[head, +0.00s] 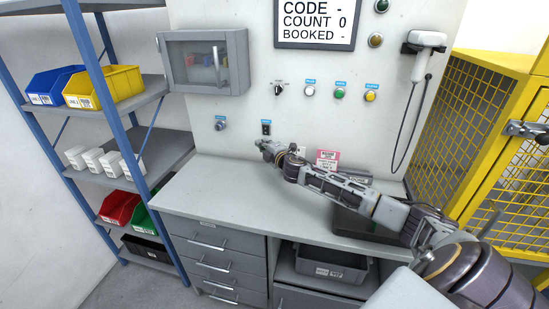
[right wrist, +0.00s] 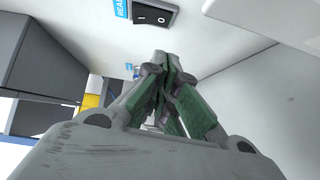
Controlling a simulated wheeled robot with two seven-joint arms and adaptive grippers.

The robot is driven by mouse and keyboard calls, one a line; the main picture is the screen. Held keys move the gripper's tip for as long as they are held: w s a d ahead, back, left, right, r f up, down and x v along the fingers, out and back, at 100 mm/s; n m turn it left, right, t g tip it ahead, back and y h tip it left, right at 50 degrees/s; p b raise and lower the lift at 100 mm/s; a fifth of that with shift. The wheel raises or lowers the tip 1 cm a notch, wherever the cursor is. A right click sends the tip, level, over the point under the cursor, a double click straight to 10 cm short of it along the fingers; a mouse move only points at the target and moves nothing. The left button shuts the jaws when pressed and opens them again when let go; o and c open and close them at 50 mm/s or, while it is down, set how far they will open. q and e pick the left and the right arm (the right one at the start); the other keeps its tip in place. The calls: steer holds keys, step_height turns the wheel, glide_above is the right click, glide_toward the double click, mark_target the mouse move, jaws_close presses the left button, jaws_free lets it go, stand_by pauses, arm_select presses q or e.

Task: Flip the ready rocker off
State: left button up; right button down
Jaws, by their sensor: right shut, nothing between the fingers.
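The ready rocker (head: 266,129) is a small black switch under a blue label on the white wall panel. In the right wrist view the rocker (right wrist: 154,13) shows large at the top, with "I" and "O" marks and part of a blue label beside it. My right gripper (head: 262,145) is shut and empty, just below the rocker in the head view. In the right wrist view its closed fingertips (right wrist: 162,62) point toward the panel, apart from the rocker in the picture. Which side of the rocker is pressed in is hard to tell. My left gripper is not in view.
A key switch (head: 220,124) sits left of the rocker. A selector knob (head: 279,89) and several coloured buttons (head: 340,93) are above. A pink sign (head: 327,158) stands behind my right arm. The grey worktop (head: 205,190) is clear at left.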

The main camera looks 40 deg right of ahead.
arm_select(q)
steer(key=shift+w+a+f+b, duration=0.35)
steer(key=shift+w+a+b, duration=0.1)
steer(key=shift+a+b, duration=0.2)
arm_select(e)
steer(key=s, duration=0.9)
steer(key=shift+a+f, duration=0.4)
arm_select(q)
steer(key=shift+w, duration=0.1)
